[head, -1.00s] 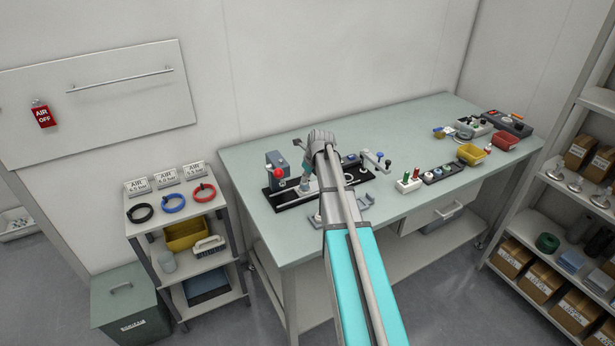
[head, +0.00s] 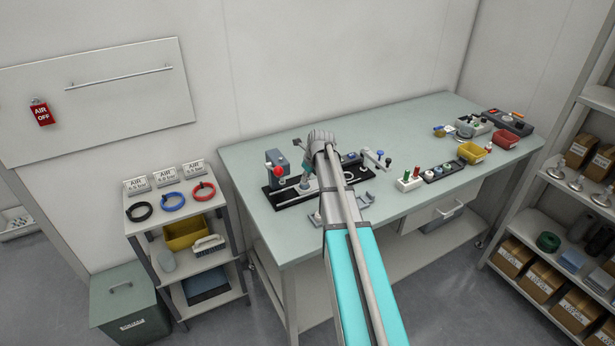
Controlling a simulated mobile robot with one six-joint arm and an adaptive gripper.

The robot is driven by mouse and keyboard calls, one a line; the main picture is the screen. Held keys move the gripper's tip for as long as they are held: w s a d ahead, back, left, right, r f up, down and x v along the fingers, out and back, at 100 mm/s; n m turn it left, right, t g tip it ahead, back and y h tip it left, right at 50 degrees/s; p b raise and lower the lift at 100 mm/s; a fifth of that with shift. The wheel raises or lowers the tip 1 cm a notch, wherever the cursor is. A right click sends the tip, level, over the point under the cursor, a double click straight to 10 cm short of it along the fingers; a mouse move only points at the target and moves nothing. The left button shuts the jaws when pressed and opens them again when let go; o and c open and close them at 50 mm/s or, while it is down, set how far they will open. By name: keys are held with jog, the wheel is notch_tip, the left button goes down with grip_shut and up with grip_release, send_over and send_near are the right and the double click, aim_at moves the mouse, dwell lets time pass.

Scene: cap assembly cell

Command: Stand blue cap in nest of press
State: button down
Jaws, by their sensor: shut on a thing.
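The press (head: 277,165) stands at the left of the bench, with a red knob and a black base plate (head: 283,198). The nest is also too small to tell, so I cannot say whether cap and nest touch. My arm hides part of the base.
A grey bracket (head: 366,199) lies right of my arm. A yellow bin (head: 471,153) is beyond. The bench's front right (head: 400,215) is clear.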

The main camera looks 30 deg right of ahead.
jog(key=c, duration=0.7)
grip_release()
jog(key=shift+r, duration=0.1)
jog(key=shift+r+p, duration=3.4)
jog(key=shift+p, duration=0.1)
jog(key=shift+s, duration=0.15)
